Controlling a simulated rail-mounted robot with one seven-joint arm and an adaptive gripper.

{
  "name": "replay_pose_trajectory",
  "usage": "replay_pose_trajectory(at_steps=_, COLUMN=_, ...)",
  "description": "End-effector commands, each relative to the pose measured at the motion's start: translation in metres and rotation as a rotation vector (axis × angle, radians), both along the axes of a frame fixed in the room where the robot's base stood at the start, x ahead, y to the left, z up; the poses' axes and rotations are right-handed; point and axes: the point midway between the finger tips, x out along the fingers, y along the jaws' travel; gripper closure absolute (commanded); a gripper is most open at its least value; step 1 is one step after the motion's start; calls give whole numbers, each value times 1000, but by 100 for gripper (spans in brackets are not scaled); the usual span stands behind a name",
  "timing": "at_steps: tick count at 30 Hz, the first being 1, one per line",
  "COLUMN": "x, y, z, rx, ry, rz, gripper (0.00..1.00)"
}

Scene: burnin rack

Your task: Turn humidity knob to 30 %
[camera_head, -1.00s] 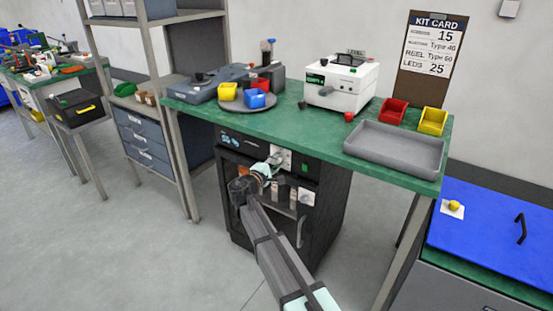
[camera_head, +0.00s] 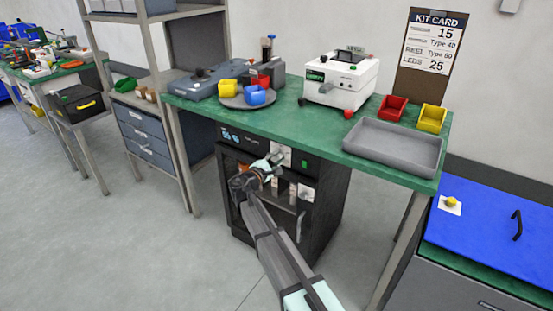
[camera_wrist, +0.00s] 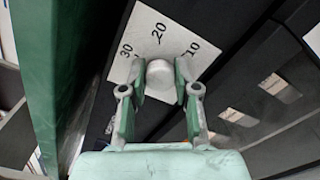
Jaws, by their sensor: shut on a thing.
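The humidity knob (camera_wrist: 160,75) is a pale, rounded knob on a white dial plate (camera_wrist: 176,38) marked 30, 20 and 10 in the wrist view. No pointer mark can be made out on it. My gripper (camera_wrist: 158,82) is shut on the knob, with one finger on each side. In the head view my gripper (camera_head: 275,162) is at the upper front of the black cabinet (camera_head: 325,205), under the green bench. There it hides the knob and part of the plate.
The green bench top (camera_head: 300,125) overhangs the cabinet; its edge also shows close on the left in the wrist view (camera_wrist: 45,75). A grey tray (camera_head: 437,160), bins and a white device (camera_head: 340,82) stand on the bench. A cabinet handle (camera_head: 300,222) is below my gripper. Floor at left is clear.

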Motion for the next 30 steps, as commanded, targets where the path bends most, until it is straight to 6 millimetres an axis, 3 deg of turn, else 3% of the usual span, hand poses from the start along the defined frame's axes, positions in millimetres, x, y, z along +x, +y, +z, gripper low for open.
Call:
replay_pose_trajectory(at_steps=1, x=1, y=-1, z=1, rx=-3, ry=-1, rz=-1, gripper=63)
replay_pose_trajectory(at_steps=3, x=1, y=-1, z=1, rx=-2, ry=-1, rz=-1, gripper=44)
replay_pose_trajectory(at_steps=16, x=-7, y=4, z=0, rx=1, ry=0, rz=0, gripper=44)
replay_pose_trajectory(at_steps=30, x=-79, y=41, z=0, rx=0, ry=0, rz=1, gripper=44)
